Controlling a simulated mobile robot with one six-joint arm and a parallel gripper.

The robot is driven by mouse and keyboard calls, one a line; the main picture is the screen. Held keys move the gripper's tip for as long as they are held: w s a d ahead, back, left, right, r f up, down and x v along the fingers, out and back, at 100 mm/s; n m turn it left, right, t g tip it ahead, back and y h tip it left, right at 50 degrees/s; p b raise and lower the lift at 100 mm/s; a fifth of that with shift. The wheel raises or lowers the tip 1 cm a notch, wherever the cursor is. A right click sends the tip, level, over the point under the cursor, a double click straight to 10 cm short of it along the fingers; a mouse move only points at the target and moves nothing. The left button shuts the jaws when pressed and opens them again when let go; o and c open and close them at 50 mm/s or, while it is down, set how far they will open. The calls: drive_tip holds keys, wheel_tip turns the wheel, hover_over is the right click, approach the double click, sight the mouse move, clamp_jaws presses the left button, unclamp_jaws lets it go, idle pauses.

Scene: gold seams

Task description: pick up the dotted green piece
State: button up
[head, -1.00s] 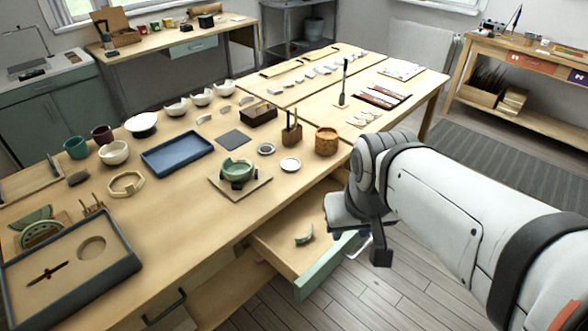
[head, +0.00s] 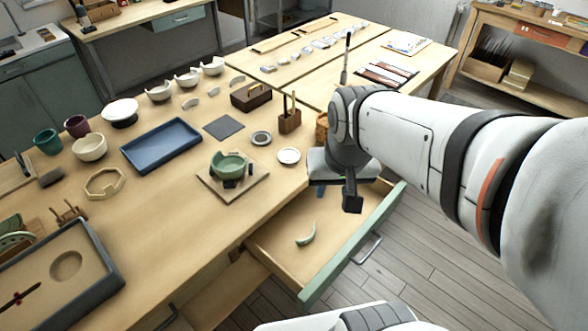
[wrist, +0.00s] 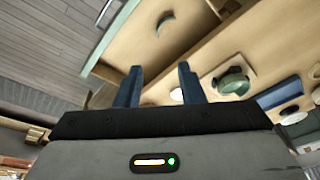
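A small curved green piece (head: 306,235) lies alone on the floor of the open drawer (head: 275,241); dots on it are too small to make out. In the wrist view the piece (wrist: 165,24) shows beyond and above my fingertips, apart from them. My gripper (wrist: 157,70) is open and empty, its two blue fingers spread. In the head view my gripper (head: 335,200) hangs over the drawer's far end, above and to the right of the piece. A green bowl (head: 230,166) with a broken rim sits on a square board on the table.
The drawer's green front (head: 350,245) and side walls surround the piece. The wooden table (head: 190,215) edge runs beside the drawer. On the table are a blue tray (head: 161,145), a small white dish (head: 289,156) and a brush holder (head: 289,120). The drawer floor around the piece is clear.

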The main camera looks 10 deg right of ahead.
sight(311, 235)
drive_tip(key=w+f+m+g+b, duration=0.1)
drive_tip(key=w+f+m+b, duration=0.2)
drive_tip(key=f, duration=0.6)
drive_tip(key=w+f+m+b, duration=0.2)
drive_tip(key=w+f+b, duration=0.3)
drive_tip(key=f, duration=0.4)
drive_tip(key=w+f+m+g+b, duration=0.1)
drive_tip(key=w+f+m+b, duration=0.2)
drive_tip(key=f, duration=0.6)
drive_tip(key=shift+w+a+f+m+g+b, duration=0.35)
drive_tip(key=shift+w+f+b, duration=0.1)
drive_tip(key=shift+b, duration=0.3)
drive_tip(key=shift+m, duration=0.25)
drive_tip(key=f, duration=0.3)
drive_tip(key=f+b, duration=0.1)
drive_tip(key=f, duration=0.5)
drive_tip(key=shift+w+d, duration=0.1)
drive_tip(key=shift+d, duration=0.2)
drive_tip(key=shift+c, duration=0.5)
clamp_jaws()
